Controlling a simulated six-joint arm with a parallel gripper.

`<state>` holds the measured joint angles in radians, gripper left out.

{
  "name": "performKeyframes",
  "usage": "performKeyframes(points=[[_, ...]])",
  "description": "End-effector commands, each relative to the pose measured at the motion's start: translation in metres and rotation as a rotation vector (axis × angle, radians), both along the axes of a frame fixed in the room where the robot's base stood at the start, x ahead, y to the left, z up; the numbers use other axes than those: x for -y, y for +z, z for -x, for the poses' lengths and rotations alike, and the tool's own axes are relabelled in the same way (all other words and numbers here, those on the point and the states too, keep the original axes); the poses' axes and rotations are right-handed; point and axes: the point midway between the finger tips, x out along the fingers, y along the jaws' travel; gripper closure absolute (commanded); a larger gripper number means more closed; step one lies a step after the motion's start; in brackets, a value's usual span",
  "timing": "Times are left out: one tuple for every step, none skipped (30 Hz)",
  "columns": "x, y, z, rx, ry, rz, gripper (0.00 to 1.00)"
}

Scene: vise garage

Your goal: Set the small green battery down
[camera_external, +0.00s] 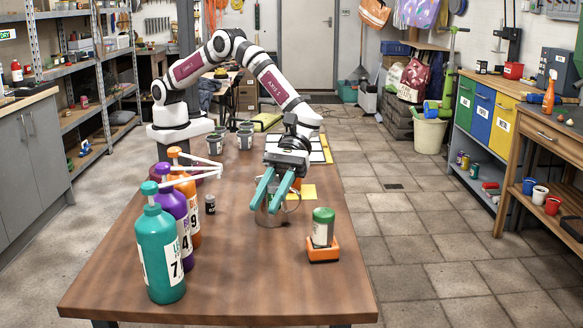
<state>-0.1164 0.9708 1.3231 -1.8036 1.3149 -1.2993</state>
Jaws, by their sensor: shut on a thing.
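My gripper (267,207) points down with its two teal fingers close together, at the rim of a grey metal cup (272,217) on the wooden table. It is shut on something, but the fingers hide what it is. I cannot tell whether the fingertips touch the cup. A green-ended cylinder with a white label (322,229), battery-like, stands upright on an orange block (323,250) to the right, apart from my gripper. I cannot make out a separate small green battery.
Teal (161,255), purple (172,212) and orange (184,197) pump bottles stand on the left of the table (235,285). A small dark cylinder (210,204) stands beside them. The front of the table is clear.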

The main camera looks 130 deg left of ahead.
Motion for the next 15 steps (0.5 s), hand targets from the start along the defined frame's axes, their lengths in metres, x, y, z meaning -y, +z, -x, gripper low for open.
performKeyframes(points=[[-0.001,-0.011,0.001,-0.007,0.003,0.001,1.0],[-0.002,-0.016,0.001,-0.007,0.003,0.001,1.0],[-0.002,-0.021,0.001,-0.006,0.004,0.001,1.0],[-0.002,-0.026,0.001,-0.005,0.003,0.001,1.0],[-0.002,-0.033,0.001,-0.007,0.004,0.002,1.0],[-0.002,-0.039,0.001,-0.006,0.004,0.001,1.0],[-0.002,-0.043,0.001,-0.005,0.003,0.001,1.0],[-0.002,-0.046,0.001,-0.006,0.003,0.0,1.0],[-0.002,-0.05,0.001,-0.005,0.003,0.001,1.0],[-0.002,-0.055,0.001,-0.005,0.003,0.001,1.0],[-0.002,-0.063,0.001,-0.006,0.004,0.0,1.0],[-0.002,-0.074,0.001,-0.008,0.004,0.001,1.0],[-0.002,-0.082,0.001,-0.007,0.004,0.001,1.0],[-0.002,-0.09,0.001,-0.007,0.004,0.001,1.0],[-0.002,-0.099,0.001,-0.006,0.004,0.0,1.0]])
